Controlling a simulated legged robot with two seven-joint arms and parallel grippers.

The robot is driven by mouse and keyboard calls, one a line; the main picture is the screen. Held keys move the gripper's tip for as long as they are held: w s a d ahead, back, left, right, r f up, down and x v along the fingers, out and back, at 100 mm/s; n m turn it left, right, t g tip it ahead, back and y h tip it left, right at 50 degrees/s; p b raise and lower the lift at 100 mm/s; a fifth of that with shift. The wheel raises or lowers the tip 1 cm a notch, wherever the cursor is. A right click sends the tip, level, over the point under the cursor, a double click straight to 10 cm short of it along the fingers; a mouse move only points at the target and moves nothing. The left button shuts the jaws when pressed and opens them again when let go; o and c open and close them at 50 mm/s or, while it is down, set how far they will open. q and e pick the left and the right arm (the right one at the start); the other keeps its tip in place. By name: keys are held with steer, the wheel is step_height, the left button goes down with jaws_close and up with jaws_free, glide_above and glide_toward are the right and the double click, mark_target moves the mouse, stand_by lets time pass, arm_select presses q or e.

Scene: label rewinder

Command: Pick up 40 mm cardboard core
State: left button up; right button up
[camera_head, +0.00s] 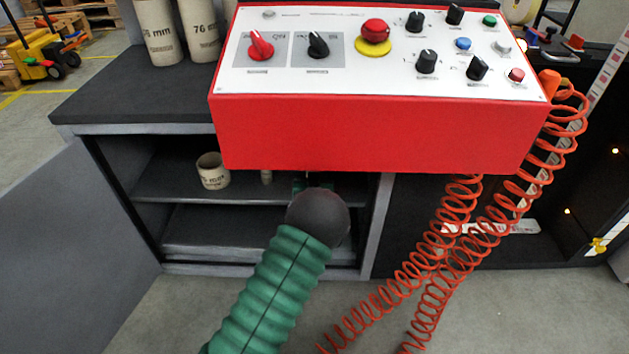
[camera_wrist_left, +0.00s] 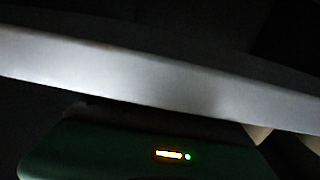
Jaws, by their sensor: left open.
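A short beige cardboard core (camera_head: 212,171) with dark lettering stands on the cabinet's upper inside shelf. I cannot read its size. My left gripper (camera_head: 303,182) is inside the cabinet opening, right of both, mostly hidden behind my dark wrist and the panel. In the left wrist view, its green body with a small lit display shows below a pale edge, with beige bits at the right that I cannot identify. It is open, and I see nothing held. My right gripper is not in view.
The red control panel (camera_head: 370,133) overhangs the cabinet opening. The cabinet door (camera_head: 75,250) stands open at left. Tall cardboard cores (camera_head: 160,32) marked 76 mm stand on the cabinet top (camera_head: 130,95). Coiled orange hoses (camera_head: 450,250) hang at right. The lower shelf (camera_head: 205,225) looks clear.

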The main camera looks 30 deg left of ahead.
arm_select(q)
steer(key=shift+r, duration=0.15)
steer(key=c, duration=1.4)
